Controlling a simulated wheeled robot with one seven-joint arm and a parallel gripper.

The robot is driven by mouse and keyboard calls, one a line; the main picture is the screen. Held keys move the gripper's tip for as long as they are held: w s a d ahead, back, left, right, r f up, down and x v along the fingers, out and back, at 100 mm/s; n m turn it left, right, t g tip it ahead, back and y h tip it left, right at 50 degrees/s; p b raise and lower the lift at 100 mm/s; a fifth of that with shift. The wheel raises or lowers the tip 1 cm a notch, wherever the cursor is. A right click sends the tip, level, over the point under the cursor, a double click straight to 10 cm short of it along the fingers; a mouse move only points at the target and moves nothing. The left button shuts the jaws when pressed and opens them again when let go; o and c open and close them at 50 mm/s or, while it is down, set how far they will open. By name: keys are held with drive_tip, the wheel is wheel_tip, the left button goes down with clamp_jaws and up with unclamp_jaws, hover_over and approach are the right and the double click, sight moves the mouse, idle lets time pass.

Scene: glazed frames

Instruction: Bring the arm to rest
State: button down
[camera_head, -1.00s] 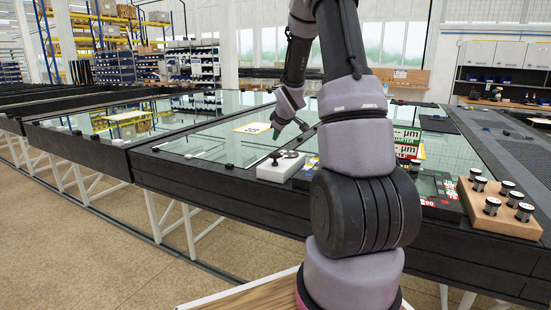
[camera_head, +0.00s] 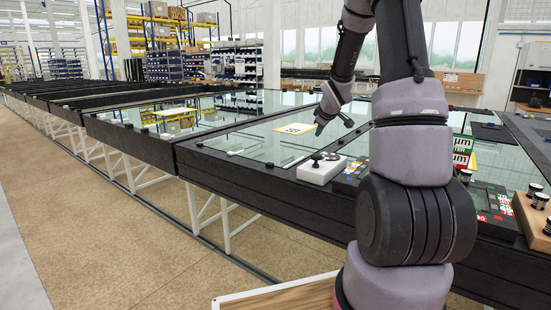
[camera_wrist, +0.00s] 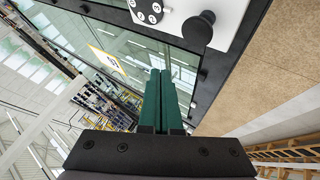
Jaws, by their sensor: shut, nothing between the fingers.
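My arm rises in front of the table in the head view, and its forearm slants down to my gripper (camera_head: 319,128), which hangs above the glass. In the wrist view my gripper (camera_wrist: 160,75) shows two green fingers side by side, shut with nothing between them. A white box with a black knob (camera_head: 321,168) stands on the table's dark edge, below my gripper in the picture. The box also shows at the top of the wrist view (camera_wrist: 178,32), apart from the fingers.
A yellow-edged card (camera_head: 294,129) lies on the glass table (camera_head: 255,143). Green and red boxes (camera_head: 463,152) stand right of my arm. A wooden block (camera_head: 527,215) with black-capped spools is at the right edge. Open floor (camera_head: 110,230) lies to the left.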

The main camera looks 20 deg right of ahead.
drive_tip(key=s+a+r+m+g, duration=0.1)
drive_tip(key=s+a+r+m, duration=0.6)
drive_tip(key=s+r, duration=0.75)
drive_tip(key=s+a+r+m+y, duration=0.1)
drive_tip(key=s+a, duration=0.2)
drive_tip(key=s, duration=0.4)
drive_tip(key=s+a+r+m+y, duration=0.1)
drive_tip(key=s+a, duration=0.3)
drive_tip(key=s, duration=0.3)
drive_tip(key=s+a+r+m+g+y, duration=0.1)
drive_tip(key=s+a+m, duration=0.1)
drive_tip(key=s+a, duration=0.2)
drive_tip(key=s, duration=0.3)
drive_tip(key=shift+a+y, duration=0.2)
drive_tip(key=shift+y, duration=0.2)
